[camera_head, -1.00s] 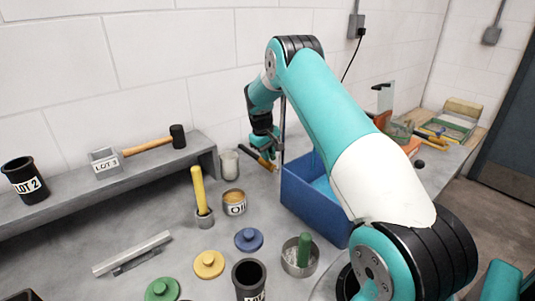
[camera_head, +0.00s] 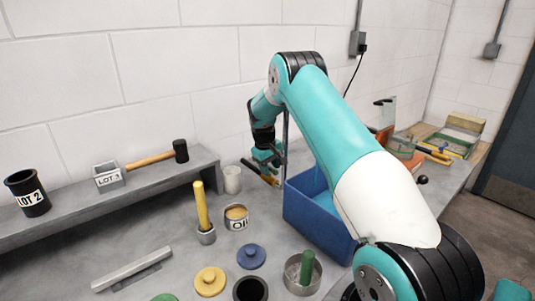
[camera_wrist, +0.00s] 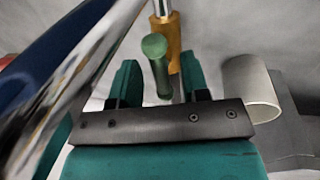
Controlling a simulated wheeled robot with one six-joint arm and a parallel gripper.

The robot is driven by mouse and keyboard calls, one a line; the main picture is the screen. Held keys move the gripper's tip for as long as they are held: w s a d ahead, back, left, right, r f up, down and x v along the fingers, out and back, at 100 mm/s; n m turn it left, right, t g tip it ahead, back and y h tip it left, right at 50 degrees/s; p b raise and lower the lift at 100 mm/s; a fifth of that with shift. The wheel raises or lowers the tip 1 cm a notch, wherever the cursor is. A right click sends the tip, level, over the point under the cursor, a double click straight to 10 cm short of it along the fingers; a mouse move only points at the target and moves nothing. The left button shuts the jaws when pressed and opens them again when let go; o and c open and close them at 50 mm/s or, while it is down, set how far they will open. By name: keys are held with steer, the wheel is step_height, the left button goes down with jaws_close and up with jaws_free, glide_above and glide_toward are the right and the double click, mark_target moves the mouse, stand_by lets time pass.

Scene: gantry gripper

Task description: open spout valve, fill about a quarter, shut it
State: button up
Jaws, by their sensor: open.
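In the wrist view a brass-coloured valve body (camera_wrist: 173,38) stands at the top centre, with a green rounded handle (camera_wrist: 155,52) in front of it. My gripper (camera_wrist: 158,75) is open, with one teal finger on each side of the green handle. I cannot tell whether either finger touches it. A pale cup (camera_wrist: 250,86) stands just right of the gripper, and shows in the head view (camera_head: 232,180) left of it. In the head view my gripper (camera_head: 267,157) is low near the wall and largely hides the valve. The cup's contents cannot be made out.
A blue bin (camera_head: 305,207) and a thin upright post (camera_head: 285,130) stand close right of the gripper. An oil tin (camera_head: 236,224), a yellow-handled tool (camera_head: 201,205) and round lids (camera_head: 210,280) lie nearer. A grey shelf (camera_head: 85,210) runs along the left wall.

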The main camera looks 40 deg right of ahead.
steer(key=a+r+b, duration=0.2)
steer(key=a+r, duration=0.1)
steer(key=r, duration=1.3)
steer(key=shift+a+r, duration=0.15)
steer(key=shift+r, duration=0.2)
steer(key=shift+a, duration=0.1)
steer(key=s+a+r+n+y, duration=0.1)
steer(key=s+a+r, duration=0.15)
steer(key=a, duration=0.45)
steer(key=s+a+r+n+t, duration=0.1)
steer(key=s+a+n, duration=0.1)
steer(key=s+a, duration=0.35)
steer(key=s+a+r+n+y, duration=0.1)
steer(key=a, duration=0.7)
steer(key=s+a+n+y, duration=0.1)
steer(key=s+a, duration=0.4)
steer(key=s, duration=0.3)
steer(key=s+a+f+n+y, duration=0.1)
steer(key=s+a+y, duration=0.1)
steer(key=s+a, duration=0.4)
steer(key=s+a+f+n+g+y, duration=0.1)
steer(key=s+a, duration=0.4)
steer(key=s, duration=0.7)
steer(key=shift+a, duration=0.2)
stand_by(1.1)
